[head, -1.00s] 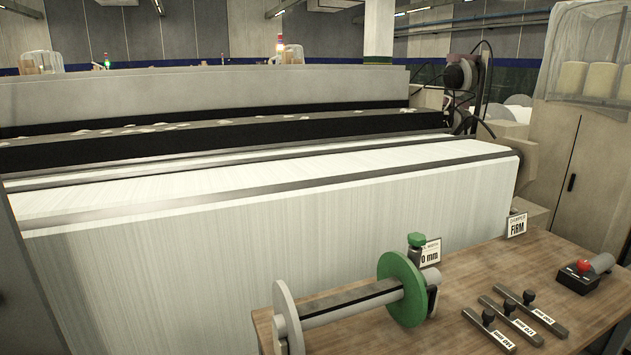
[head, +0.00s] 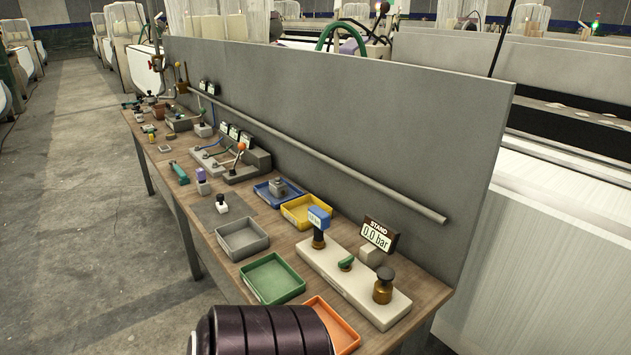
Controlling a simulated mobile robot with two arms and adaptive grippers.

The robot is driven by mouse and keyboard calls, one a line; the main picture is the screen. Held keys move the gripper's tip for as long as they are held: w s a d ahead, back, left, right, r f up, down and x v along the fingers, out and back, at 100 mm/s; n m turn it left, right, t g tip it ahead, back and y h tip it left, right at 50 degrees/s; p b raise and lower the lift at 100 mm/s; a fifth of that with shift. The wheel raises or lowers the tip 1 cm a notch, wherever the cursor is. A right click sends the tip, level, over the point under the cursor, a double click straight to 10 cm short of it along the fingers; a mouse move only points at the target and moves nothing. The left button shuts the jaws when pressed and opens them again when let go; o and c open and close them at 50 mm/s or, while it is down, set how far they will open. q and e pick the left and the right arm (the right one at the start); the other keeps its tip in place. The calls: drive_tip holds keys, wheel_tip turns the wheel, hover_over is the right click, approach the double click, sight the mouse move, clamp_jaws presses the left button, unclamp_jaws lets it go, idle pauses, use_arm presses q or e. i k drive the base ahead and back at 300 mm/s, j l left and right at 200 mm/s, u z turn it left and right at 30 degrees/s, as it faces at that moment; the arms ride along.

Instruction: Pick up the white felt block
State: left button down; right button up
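I cannot pick out the white felt block with certainty. A small pale block (head: 369,255) sits on the white stand plate, under the display reading 0.0 bar (head: 377,236); I cannot tell whether it is felt. A small white piece with a dark top (head: 221,204) stands on a grey mat on the bench. Neither of my grippers is in view.
The wooden bench (head: 205,217) runs away to the far left along a grey panel (head: 330,115). It carries a grey tray (head: 242,238), a green tray (head: 272,279), a yellow tray (head: 306,212), a blue tray (head: 266,196) and an orange tray (head: 334,327). Open floor (head: 75,200) lies left.

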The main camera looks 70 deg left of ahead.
sight(222, 206)
drive_tip(key=u, duration=3)
drive_tip(key=i+j+z, duration=0.15)
drive_tip(key=i+j, duration=0.25)
drive_tip(key=j, duration=0.15)
